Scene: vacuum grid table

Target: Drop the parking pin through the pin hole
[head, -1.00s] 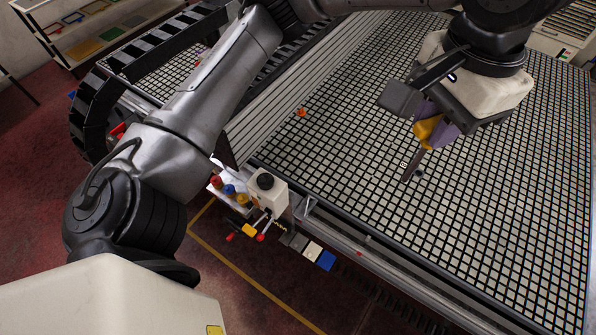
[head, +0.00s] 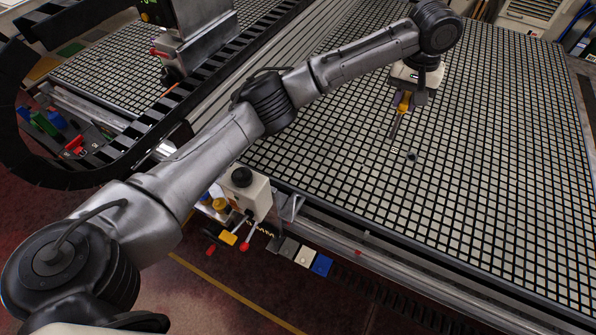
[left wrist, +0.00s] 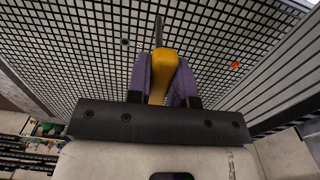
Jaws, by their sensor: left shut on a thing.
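My left gripper (head: 404,98) is shut on the parking pin, which has a yellow handle (head: 403,104) and a thin metal shaft (head: 395,127) pointing down. In the left wrist view, purple fingers (left wrist: 163,85) grip the sides of the yellow handle (left wrist: 162,68), and the shaft (left wrist: 158,34) points away from the gripper. A small dark round spot (head: 411,156), apparently the pin hole, lies on the grid table near the shaft tip; it also shows in the left wrist view (left wrist: 124,42). The tip appears beside it, not in it. My right gripper is out of view.
The vacuum grid table (head: 500,170) is largely clear. A small orange object (left wrist: 235,65) lies on it near the rail side. A control box (head: 246,192) with levers stands at the table's front edge. A striped rail (head: 240,85) runs along the left.

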